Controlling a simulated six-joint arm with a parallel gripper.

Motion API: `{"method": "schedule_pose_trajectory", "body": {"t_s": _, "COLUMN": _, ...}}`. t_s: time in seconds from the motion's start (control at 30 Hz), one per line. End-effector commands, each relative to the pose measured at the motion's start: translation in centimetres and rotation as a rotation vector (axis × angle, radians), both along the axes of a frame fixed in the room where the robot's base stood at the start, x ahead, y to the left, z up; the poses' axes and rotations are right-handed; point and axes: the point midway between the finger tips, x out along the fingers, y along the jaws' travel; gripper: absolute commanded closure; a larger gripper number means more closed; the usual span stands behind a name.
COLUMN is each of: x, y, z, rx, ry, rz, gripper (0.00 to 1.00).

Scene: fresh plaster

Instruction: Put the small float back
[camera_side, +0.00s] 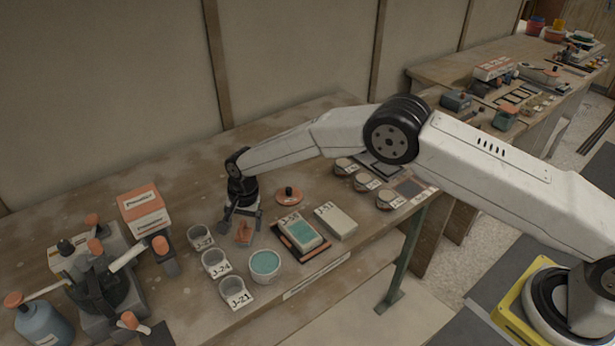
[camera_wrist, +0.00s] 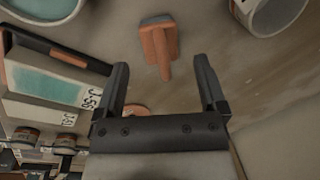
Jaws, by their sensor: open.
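The small float (camera_wrist: 160,43), with an orange handle and a grey end, lies on the bench. In the wrist view its handle points toward the space between my fingertips. In the side view the orange piece (camera_side: 243,234) shows just under and beside my fingers. My gripper (camera_side: 242,216) is open and empty, low over the bench; its two fingers (camera_wrist: 160,75) stand apart with nothing between them. I cannot tell the exact height gap.
White cups labelled J-27 (camera_side: 201,238), J-24 (camera_side: 215,264) and J-21 (camera_side: 236,293) stand left. A teal-filled tub (camera_side: 264,266) is in front. A dark tray (camera_side: 316,254) carries a teal-topped J-56 block (camera_side: 297,231). An orange disc with a black knob (camera_side: 289,196) lies behind.

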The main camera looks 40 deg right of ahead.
Motion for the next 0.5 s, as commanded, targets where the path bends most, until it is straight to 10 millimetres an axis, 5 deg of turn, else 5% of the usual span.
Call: {"method": "schedule_pose_trajectory", "body": {"t_s": 0.5, "x": -0.6, "y": -0.6, "z": 7.1, "rx": 0.001, "ry": -0.002, "rz": 0.0, "gripper": 0.09}}
